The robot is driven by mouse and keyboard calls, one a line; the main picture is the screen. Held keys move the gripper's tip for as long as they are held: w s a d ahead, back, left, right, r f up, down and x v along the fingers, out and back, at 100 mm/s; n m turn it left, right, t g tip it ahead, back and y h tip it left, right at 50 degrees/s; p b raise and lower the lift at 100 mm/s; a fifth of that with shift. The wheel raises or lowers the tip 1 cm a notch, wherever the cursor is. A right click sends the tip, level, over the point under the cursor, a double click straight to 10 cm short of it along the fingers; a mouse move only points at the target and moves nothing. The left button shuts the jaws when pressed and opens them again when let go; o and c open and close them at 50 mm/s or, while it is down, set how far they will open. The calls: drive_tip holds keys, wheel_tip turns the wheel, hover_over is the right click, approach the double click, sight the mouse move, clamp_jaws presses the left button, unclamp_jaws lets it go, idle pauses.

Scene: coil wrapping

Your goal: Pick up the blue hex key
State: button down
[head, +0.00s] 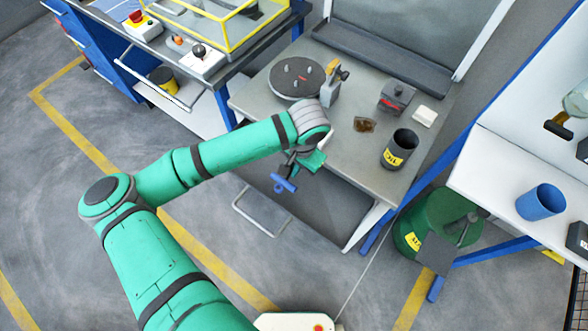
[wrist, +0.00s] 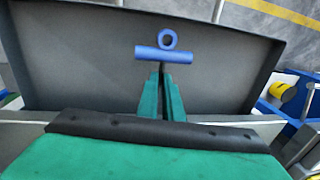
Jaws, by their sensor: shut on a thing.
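The blue hex key (head: 284,183) has a blue crossbar handle with a ring, and hangs in my gripper (head: 291,163) in front of the grey table. In the wrist view, its blue handle (wrist: 165,53) sits just past the fingertips of my gripper (wrist: 161,78). The two green fingers are shut on the key's thin dark part, which is mostly hidden between them. The key is clear of the tabletop.
The grey table (head: 258,101) holds a turntable (head: 296,77), a brown piece (head: 364,125), a dark cup (head: 399,149) and a small dark block (head: 396,96). A green drum (head: 426,217) stands at right. A white bench with a blue cup (head: 540,202) is further right.

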drive_tip(key=s+r, duration=0.1)
drive_tip(key=s+a+r, duration=0.1)
drive_tip(key=r, duration=0.1)
drive_tip(key=s+r, duration=0.1)
drive_tip(key=r, duration=0.1)
drive_tip(key=shift+s+a, duration=0.25)
drive_tip(key=shift+s, duration=0.15)
drive_tip(key=s+a+r, duration=0.3)
drive_tip(key=s, duration=0.5)
drive_tip(key=shift+r, duration=0.3)
hover_over(288, 183)
drive_tip(key=f, duration=0.4)
drive_tip(key=shift+w+d+f, duration=0.15)
drive_tip(key=shift+w+f, duration=0.1)
drive_tip(key=w+f, duration=0.1)
drive_tip(key=f, duration=0.1)
drive_tip(key=w+d+f, duration=0.1)
drive_tip(key=shift+w+f, duration=0.35)
drive_tip(key=shift+w, duration=0.05)
drive_tip(key=shift+w+d+f, duration=0.15)
drive_tip(key=shift+w+f, duration=0.3)
drive_tip(key=shift+f, duration=0.15)
drive_tip(key=shift+w+d+f, duration=0.1)
drive_tip(key=shift+w+f, duration=0.05)
drive_tip(key=shift+f, duration=0.65)
drive_tip(key=shift+w+f, duration=0.1)
drive_tip(key=shift+f, duration=0.7)
drive_tip(key=shift+f, duration=0.2)
